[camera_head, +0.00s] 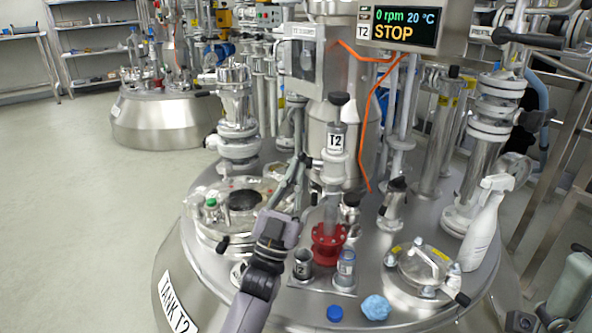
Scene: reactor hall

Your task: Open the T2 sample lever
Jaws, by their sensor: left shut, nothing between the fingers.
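The T2 sampling unit (335,142) stands upright on the tank lid, with a white T2 label, a black knob (338,98) on top and a red flanged base (329,241). I cannot tell for sure which of its parts is the lever. My left gripper (298,166) reaches up from the bottom of the picture. It is shut and empty, its fingers just left of the unit below the label. I cannot tell whether it touches the unit.
Small bottles (345,268) stand in front of the red base. A blue cap (335,313) and a blue cloth (376,307) lie near the lid's front edge. A white spray bottle (484,225) stands at the right. A display (404,27) reads STOP. The left floor is clear.

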